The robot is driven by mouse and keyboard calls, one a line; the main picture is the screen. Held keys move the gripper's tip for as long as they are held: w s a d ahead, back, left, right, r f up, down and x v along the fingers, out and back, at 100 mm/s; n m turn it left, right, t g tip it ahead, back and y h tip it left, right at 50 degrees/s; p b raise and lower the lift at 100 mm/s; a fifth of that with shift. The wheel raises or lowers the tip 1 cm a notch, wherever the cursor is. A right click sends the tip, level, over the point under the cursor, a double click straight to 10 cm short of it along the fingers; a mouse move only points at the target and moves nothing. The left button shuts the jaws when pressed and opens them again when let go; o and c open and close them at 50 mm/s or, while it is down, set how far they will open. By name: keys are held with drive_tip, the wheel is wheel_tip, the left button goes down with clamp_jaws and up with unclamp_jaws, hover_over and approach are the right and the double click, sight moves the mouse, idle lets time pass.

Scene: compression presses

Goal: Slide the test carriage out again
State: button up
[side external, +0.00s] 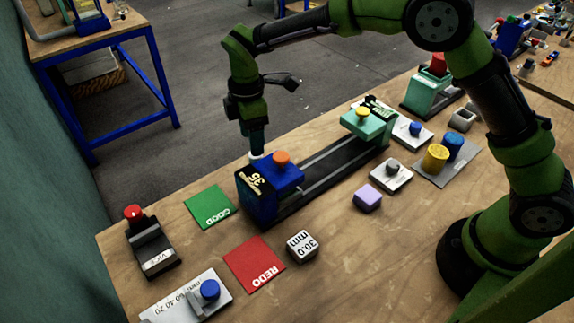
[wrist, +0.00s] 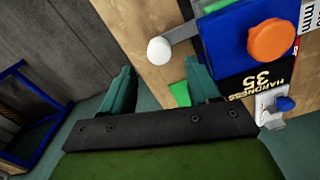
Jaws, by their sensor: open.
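A blue block (side external: 273,196) with an orange knob (side external: 281,157) and a black display reading 35 sits at the near-left end of a long dark rail (side external: 335,165). A teal block (side external: 368,126) with a yellow knob (side external: 362,112) sits at the rail's other end. In the wrist view a white ball knob (wrist: 158,50) on a grey bar sticks out from the blue body (wrist: 222,55). I cannot tell for certain which part is the test carriage. My gripper (side external: 256,150) points down at the ball; its open fingers (wrist: 160,75) stand either side of the ball's line, and no contact shows.
A green GOOD pad (side external: 210,207) and a red REDO pad (side external: 254,265) lie in front. A white 30.0 mm block (side external: 302,245), a lilac block (side external: 367,200) and a red-button unit (side external: 151,248) stand nearby. The wooden table's far edge is close behind my gripper.

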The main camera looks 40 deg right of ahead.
wheel_tip(320, 180, down, 5)
drive_tip(key=shift+r, duration=0.1)
idle(0.3)
clamp_jaws()
